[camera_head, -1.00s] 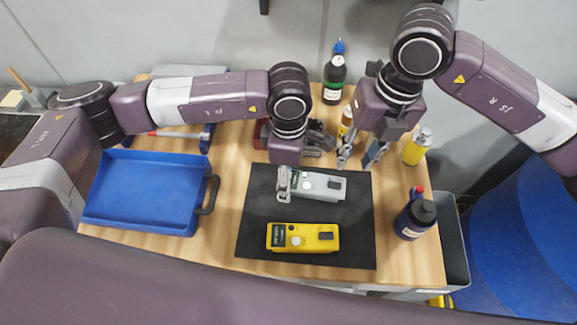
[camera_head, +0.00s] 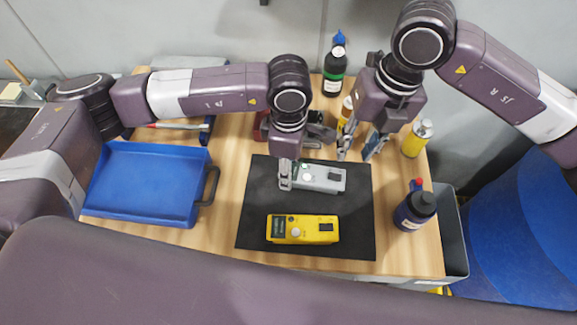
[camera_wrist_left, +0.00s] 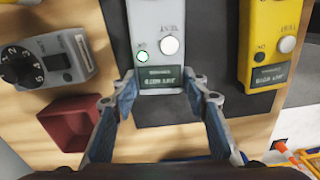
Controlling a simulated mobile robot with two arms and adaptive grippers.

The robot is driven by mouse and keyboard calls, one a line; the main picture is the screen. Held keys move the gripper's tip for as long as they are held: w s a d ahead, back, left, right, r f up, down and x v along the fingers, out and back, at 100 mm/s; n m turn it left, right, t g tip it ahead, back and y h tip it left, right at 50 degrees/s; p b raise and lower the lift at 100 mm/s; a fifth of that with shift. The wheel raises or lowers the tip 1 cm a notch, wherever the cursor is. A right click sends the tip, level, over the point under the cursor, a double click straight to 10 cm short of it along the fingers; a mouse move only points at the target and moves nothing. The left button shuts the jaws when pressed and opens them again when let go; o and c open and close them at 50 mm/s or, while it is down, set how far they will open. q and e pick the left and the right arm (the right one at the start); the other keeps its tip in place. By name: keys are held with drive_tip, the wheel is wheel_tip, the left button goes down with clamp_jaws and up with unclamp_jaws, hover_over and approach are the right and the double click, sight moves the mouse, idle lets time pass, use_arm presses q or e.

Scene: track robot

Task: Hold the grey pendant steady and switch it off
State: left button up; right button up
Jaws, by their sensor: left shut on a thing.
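The grey pendant (camera_head: 328,179) lies on the black mat, behind the yellow one. In the left wrist view the grey pendant (camera_wrist_left: 156,20) shows a silver knob, a small round green-lit spot and a dark screen with lettering. My left gripper (camera_head: 285,176) is over its left end. In the left wrist view the left gripper's (camera_wrist_left: 160,88) two fingers stand on either side of the screen end, shut on the pendant. My right gripper (camera_head: 358,149) hangs behind the mat's back right corner, fingers apart, empty and clear of the pendant.
A yellow pendant (camera_head: 306,230) lies at the mat's front. The black mat (camera_head: 350,247) is otherwise bare. A blue tray (camera_head: 140,185) is at the left. A dark blue bottle (camera_head: 414,211), yellow bottle (camera_head: 416,139) and dark green bottle (camera_head: 334,75) stand right and behind.

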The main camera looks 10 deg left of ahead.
use_arm(q)
drive_tip(key=c, duration=0.4)
drive_tip(key=shift+c, duration=0.2)
use_arm(e)
drive_tip(key=shift+m, duration=0.3)
drive_tip(key=c, duration=0.5)
drive_tip(key=shift+a+m, duration=0.2)
drive_tip(key=shift+m, duration=0.2)
drive_tip(key=shift+c, duration=1.4)
drive_tip(key=m, duration=0.2)
drive_tip(key=a+m, duration=0.1)
drive_tip(key=m, duration=0.3)
drive_tip(key=shift+a+f+m+g, duration=0.1)
drive_tip(key=shift+a+m+g, duration=0.25)
drive_tip(key=shift+m+g, duration=0.05)
clamp_jaws()
drive_tip(key=m, duration=0.6)
hover_over(327, 178)
drive_tip(key=shift+w+d+f, duration=0.1)
drive_tip(key=shift+d+f, duration=0.05)
drive_tip(key=shift+f, duration=0.95)
drive_tip(key=shift+w+d+f, duration=0.1)
drive_tip(key=shift+f, duration=1.05)
drive_tip(key=shift+w+d+f, duration=0.1)
drive_tip(key=shift+d+f, duration=0.05)
drive_tip(key=shift+f, duration=0.95)
